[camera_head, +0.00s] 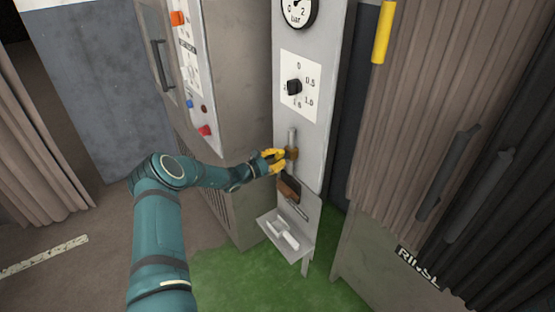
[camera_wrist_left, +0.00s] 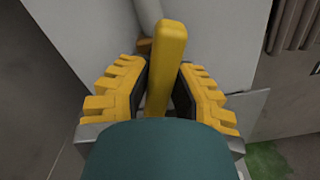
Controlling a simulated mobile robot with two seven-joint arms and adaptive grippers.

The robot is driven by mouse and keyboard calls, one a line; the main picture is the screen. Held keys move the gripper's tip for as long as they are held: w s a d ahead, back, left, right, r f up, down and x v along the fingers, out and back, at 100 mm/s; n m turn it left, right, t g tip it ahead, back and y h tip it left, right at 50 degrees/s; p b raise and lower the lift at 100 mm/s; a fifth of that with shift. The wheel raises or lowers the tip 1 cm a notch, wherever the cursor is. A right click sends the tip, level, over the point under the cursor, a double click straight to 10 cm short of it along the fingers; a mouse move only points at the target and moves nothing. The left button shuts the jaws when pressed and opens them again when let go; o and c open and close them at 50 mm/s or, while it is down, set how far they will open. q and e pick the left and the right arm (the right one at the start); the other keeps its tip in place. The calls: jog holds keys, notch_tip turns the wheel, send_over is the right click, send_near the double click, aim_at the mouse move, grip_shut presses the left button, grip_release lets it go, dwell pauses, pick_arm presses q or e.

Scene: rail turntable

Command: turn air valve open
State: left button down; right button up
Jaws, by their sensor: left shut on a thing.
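The air valve (camera_head: 292,154) sits on a thin vertical pipe (camera_head: 291,136) on the pale grey panel. In the left wrist view its yellow lever (camera_wrist_left: 167,65) stands between the two fingers and points along the pipe (camera_wrist_left: 148,14). My left gripper (camera_head: 277,160) has yellow fingers and reaches the valve from the left. In the left wrist view the gripper (camera_wrist_left: 158,92) is shut on the lever. The lever's lower end is hidden behind my wrist. My right gripper is not in view.
A pressure gauge (camera_head: 296,9) and a black dial knob (camera_head: 294,87) are above the valve. A brown object (camera_head: 289,188) and a small tray (camera_head: 267,222) are below it. A grey cabinet (camera_head: 238,60) stands left, a brown curtain (camera_head: 415,90) right. Green floor (camera_head: 275,285) lies in front.

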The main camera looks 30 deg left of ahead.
pick_arm(q)
jog(key=shift+r+n, duration=0.1)
jog(key=shift+n, duration=2.2)
jog(key=c, duration=0.8)
grip_release()
jog(key=shift+w, duration=0.1)
jog(key=v, duration=1.2)
jog(key=shift+d, duration=0.1)
